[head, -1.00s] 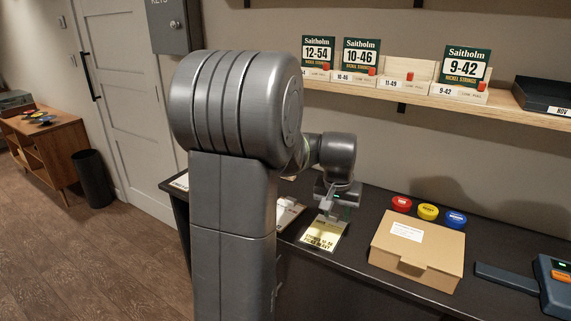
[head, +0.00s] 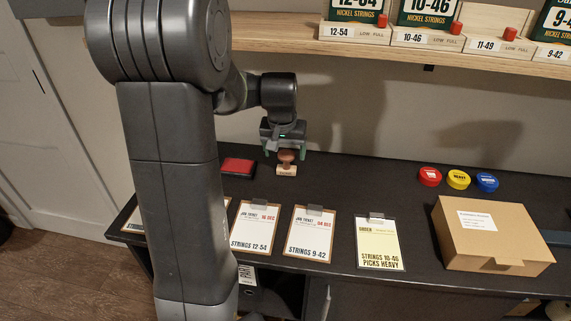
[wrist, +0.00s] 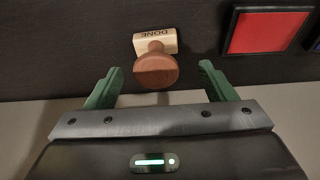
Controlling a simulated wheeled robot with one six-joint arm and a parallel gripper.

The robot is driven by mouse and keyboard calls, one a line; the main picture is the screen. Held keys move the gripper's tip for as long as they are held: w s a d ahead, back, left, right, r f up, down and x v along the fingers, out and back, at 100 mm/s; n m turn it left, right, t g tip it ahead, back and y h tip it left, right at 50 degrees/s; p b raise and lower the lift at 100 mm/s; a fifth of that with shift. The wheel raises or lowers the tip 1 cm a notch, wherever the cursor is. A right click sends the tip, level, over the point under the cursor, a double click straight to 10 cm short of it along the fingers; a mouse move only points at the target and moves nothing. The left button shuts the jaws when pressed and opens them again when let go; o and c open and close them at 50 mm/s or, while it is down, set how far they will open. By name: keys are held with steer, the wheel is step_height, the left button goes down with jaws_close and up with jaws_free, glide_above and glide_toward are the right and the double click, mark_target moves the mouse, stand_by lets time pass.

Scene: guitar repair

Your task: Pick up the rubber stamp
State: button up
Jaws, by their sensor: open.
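The rubber stamp (head: 287,161) has a reddish-brown wooden knob on a pale block and stands upright on the dark bench. It also shows in the wrist view (wrist: 156,66), where its block reads DONE. My gripper (head: 284,153) is above and around the stamp's knob in the head view. In the wrist view my gripper (wrist: 155,80) is open, with one green finger on each side of the knob and apart from it. The fingers hold nothing.
A red ink pad (head: 238,167) lies left of the stamp. Clipboards with job tickets (head: 310,232) and a yellow order sheet (head: 379,244) lie in front. A cardboard box (head: 492,234) and round red, yellow and blue tins (head: 458,180) are to the right. A shelf (head: 300,45) hangs above.

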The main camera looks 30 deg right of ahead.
mark_target(287, 163)
steer(key=x, duration=0.5)
steer(key=shift+s+f, duration=0.2)
steer(key=shift+f, duration=0.05)
steer(key=c, duration=1.1)
